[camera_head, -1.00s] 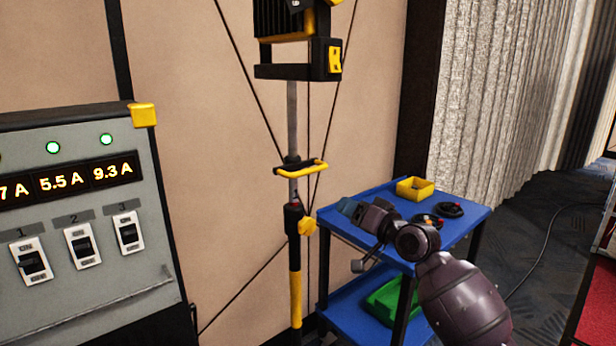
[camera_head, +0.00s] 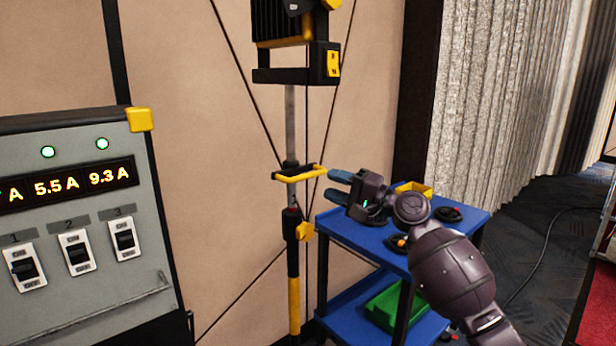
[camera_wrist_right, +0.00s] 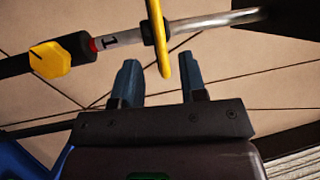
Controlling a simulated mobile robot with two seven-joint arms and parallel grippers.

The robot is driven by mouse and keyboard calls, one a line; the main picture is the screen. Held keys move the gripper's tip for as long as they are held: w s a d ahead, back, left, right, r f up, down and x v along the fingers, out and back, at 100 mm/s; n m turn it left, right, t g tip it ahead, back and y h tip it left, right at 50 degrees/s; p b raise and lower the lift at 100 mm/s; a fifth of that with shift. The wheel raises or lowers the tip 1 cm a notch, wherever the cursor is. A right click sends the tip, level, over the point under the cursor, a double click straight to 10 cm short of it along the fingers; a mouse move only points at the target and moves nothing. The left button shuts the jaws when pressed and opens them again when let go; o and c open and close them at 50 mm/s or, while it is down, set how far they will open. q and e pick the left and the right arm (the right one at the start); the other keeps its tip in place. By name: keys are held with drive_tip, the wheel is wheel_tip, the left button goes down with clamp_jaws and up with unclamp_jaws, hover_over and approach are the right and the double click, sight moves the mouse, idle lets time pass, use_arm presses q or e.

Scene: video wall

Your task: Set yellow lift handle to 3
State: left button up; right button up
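The yellow lift handle (camera_head: 300,177) is a loop on a collar around a thin upright pole. It also shows in the right wrist view (camera_wrist_right: 160,40), where a label reading 1 is on the pole beside the collar, next to a red band. My right gripper (camera_head: 334,185) is open, just right of the handle, its blue fingers pointing at it. In the right wrist view the gripper's fingers (camera_wrist_right: 158,62) are apart, and the handle's end appears in the gap between them. Whether it is truly between them in depth I cannot tell. My left gripper is out of view.
A yellow knob (camera_head: 306,232) sits lower on the pole, and a black lamp unit (camera_head: 297,75) is above. A blue cart (camera_head: 345,232) with a yellow bin (camera_head: 418,188) and green bin (camera_head: 382,312) stands below my right arm. A grey switch panel (camera_head: 75,240) is at left.

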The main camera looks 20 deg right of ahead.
sight(311, 177)
drive_tip(key=x, duration=0.7)
clamp_jaws()
